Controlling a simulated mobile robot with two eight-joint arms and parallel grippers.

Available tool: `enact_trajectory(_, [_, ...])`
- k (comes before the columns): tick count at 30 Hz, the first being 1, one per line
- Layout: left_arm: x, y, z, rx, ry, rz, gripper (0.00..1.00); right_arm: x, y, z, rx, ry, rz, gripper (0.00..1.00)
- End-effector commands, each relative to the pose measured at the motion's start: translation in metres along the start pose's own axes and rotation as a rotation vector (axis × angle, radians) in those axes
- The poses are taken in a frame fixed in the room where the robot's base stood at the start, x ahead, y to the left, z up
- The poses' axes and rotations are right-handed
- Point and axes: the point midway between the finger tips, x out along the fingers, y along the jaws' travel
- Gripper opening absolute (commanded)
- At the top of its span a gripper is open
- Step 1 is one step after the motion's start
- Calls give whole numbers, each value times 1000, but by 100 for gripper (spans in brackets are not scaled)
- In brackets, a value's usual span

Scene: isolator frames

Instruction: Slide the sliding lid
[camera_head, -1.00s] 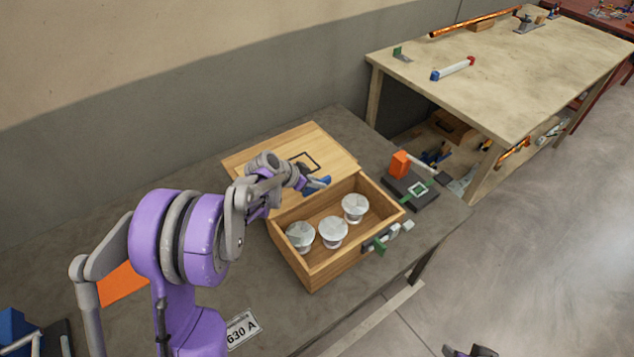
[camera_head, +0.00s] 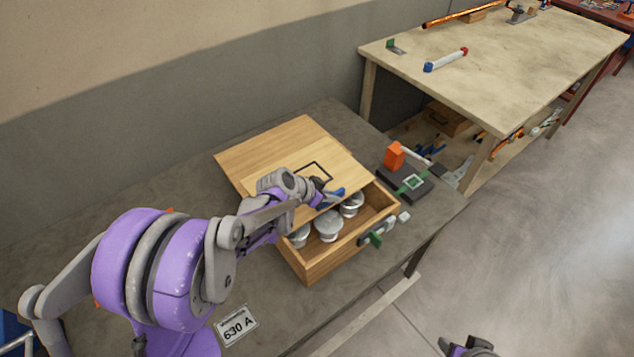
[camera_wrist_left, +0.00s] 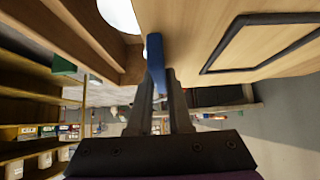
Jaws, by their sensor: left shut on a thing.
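The sliding lid (camera_head: 268,150) is a flat light-wood board with a black rectangular outline. It partly covers the wooden box (camera_head: 345,248), whose front part is open. The lid also fills the upper right of the left wrist view (camera_wrist_left: 215,30). A blue handle (camera_head: 335,194) is at the lid's front edge; it also shows in the left wrist view (camera_wrist_left: 155,55). My left gripper (camera_head: 322,197) is shut on the blue handle. Silver-topped round containers (camera_head: 328,225) stand in the box, partly hidden by the lid and my arm. My right gripper (camera_head: 468,346) is cut off at the bottom edge.
A green and grey piece (camera_head: 376,238) is at the box's front right. A "630 A" label (camera_head: 236,326) lies on the grey table. A second workbench (camera_head: 490,70) stands behind.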

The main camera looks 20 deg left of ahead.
Motion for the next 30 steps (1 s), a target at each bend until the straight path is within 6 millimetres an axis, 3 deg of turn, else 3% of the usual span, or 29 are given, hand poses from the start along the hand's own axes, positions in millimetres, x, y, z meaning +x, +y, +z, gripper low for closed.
enact_trajectory(1, [0,18,1,4,0,5,0,2,0,1,0,-1,0,50])
enact_trajectory(6, [0,62,1,5,0,6,0,4,0,3,0,-2,0,50])
enact_trajectory(12, [0,97,0,3,0,4,0,6,0,4,0,-3,0,50])
enact_trajectory(18, [0,112,0,1,-1,2,0,7,0,5,0,-3,0,50])
enact_trajectory(29, [0,116,0,0,-1,6,0,7,0,5,0,-3,0,50])
enact_trajectory(30, [0,116,0,0,-2,6,21,7,0,5,0,-3,0,50])
